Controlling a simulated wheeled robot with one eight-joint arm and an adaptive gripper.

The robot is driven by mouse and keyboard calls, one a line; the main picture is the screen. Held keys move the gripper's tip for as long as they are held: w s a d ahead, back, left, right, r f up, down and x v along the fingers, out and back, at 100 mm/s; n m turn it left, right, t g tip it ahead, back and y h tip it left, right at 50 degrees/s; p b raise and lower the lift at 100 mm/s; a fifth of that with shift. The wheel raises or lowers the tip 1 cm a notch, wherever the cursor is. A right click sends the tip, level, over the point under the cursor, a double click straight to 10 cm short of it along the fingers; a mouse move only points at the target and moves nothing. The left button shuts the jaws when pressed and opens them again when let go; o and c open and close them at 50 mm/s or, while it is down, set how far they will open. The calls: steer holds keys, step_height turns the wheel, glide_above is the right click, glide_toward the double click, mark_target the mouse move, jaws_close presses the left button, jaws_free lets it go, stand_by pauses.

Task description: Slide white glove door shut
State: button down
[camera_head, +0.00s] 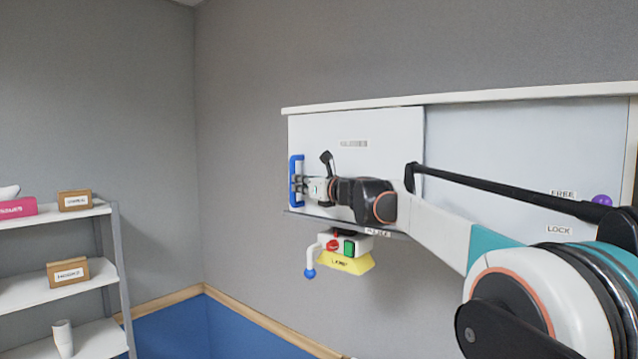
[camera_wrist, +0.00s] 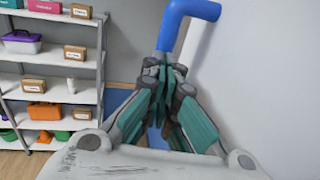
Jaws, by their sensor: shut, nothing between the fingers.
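The white door (camera_head: 390,130) is a flat panel with a small label, at the left of a wide wall unit in the head view. A blue upright handle (camera_head: 296,167) stands at its left edge. The handle also shows in the wrist view (camera_wrist: 178,28), behind and above the fingertips. My gripper (camera_head: 299,188) is at the handle, pointing left across the panel. In the wrist view its teal fingers (camera_wrist: 166,82) are together, with blue showing above and below them. I cannot tell whether they touch the handle. My wrist hides part of the door.
A paler panel (camera_head: 530,150) fills the unit's right part, with FREE and LOCK labels and a purple knob (camera_head: 602,200). Below the door hangs a control box (camera_head: 345,244) with red and green buttons. A shelf rack (camera_head: 60,276) with boxes stands left.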

steer(key=shift+w+a+r, duration=0.1)
steer(key=shift+w+a, duration=0.5)
steer(key=shift+a, duration=0.3)
steer(key=shift+d, duration=0.1)
